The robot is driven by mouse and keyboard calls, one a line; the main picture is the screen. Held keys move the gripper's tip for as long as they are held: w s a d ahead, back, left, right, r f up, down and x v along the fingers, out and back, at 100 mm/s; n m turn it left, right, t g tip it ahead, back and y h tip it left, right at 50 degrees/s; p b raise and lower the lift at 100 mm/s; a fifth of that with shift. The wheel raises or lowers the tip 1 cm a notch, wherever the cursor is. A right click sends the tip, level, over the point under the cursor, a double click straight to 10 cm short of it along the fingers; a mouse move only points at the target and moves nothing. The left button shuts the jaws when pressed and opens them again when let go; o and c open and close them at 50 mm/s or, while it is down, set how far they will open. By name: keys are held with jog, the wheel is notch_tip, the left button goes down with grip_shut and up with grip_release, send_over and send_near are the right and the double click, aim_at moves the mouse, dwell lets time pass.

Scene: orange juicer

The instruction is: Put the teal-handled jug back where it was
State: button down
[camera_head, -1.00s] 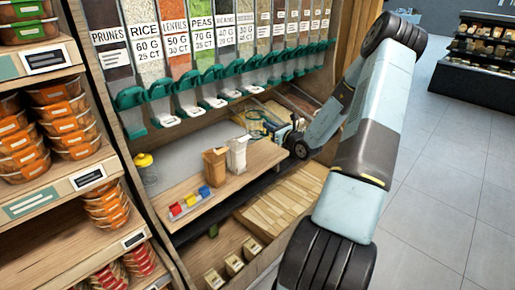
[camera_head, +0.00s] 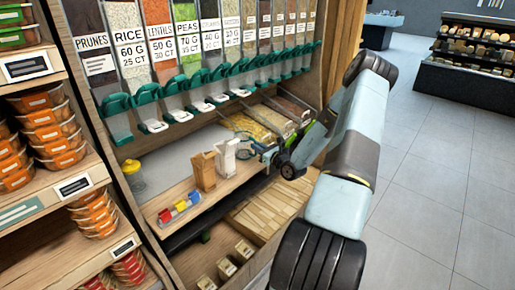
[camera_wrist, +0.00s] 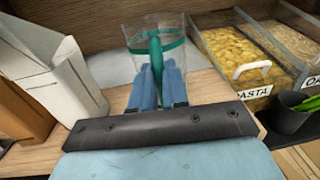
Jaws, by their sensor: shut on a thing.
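The clear jug with a teal handle and teal band (camera_wrist: 155,55) is in front of my gripper (camera_wrist: 158,80) in the wrist view. The blue fingers are shut on its teal handle. The jug looks upright over the wooden counter (camera_wrist: 205,86); I cannot tell whether its base touches. In the head view the jug (camera_head: 243,143) shows small at the counter's right end, beside the white carton, with my gripper (camera_head: 262,150) reaching it from the right.
A white carton (camera_wrist: 62,65) and a brown carton (camera_wrist: 22,105) stand left of the jug. A pasta bin (camera_wrist: 235,60) is to its right. Dispensers with teal levers (camera_head: 195,90) hang above. A lidded yellow-topped jar (camera_head: 133,175) stands at the counter's left.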

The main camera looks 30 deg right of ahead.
jog(key=c, duration=1.1)
grip_release()
jog(key=shift+r, duration=0.1)
jog(key=v, duration=1.2)
jog(key=s+a+r+n+g+y, duration=0.4)
jog(key=a+r+n+g, duration=0.3)
jog(key=a+r+n, duration=0.4)
jog(key=s+a+r+n+g+y, duration=0.35)
jog(key=a+r+n+g, duration=0.45)
jog(key=a, duration=0.5)
jog(key=s+r+n+t+h, duration=0.1)
jog(key=s+r+n+h, duration=0.3)
jog(key=s+r, duration=0.2)
jog(key=s+r+n+t+h, duration=0.1)
jog(key=s+r+n+h, duration=0.3)
jog(key=s+r+n, duration=0.1)
jog(key=s+r+n+t+h, duration=0.1)
jog(key=s+r+n+h, duration=0.3)
jog(key=s+r, duration=0.3)
jog(key=shift+s+a+n, duration=0.2)
jog(key=shift+s, duration=0.45)
jog(key=shift+s+a+n, duration=0.2)
jog(key=shift+s, duration=0.45)
